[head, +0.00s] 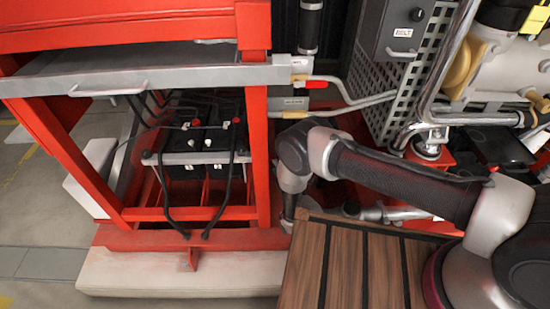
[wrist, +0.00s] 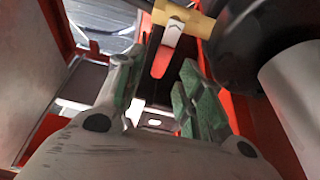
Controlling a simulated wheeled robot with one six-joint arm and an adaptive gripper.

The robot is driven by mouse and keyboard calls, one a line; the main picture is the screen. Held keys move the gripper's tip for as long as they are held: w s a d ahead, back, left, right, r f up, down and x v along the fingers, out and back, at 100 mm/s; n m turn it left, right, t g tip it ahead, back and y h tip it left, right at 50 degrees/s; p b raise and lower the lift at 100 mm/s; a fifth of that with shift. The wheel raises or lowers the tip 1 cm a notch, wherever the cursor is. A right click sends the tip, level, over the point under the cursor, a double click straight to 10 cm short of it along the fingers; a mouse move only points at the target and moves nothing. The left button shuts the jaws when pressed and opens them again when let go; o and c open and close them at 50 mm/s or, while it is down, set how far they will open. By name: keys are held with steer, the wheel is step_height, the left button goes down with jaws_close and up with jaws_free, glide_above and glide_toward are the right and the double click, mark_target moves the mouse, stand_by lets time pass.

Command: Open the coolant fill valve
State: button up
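A small valve with a red lever handle (head: 317,84) sits at the right end of the grey rail, beside the red frame post. In the wrist view its red lever (wrist: 162,62) hangs below a brass-coloured body (wrist: 186,18), with a pale metal piece at the lever's top. My gripper (wrist: 158,88) is open, with green-padded fingers spread to either side. The lever appears beyond the fingertips, in line with the gap between them; I see no contact. In the head view my arm runs to the red frame, and my gripper cannot be made out clearly.
The red frame post (head: 257,150) and grey rail (head: 150,75) are close to the valve. A grey pipe (head: 350,103) runs right from there. A large dark cylinder (wrist: 250,45) crowds the wrist view's upper right. Black batteries (head: 205,135) stand inside the frame.

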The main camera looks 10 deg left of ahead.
steer(key=x, duration=0.5)
jaws_close()
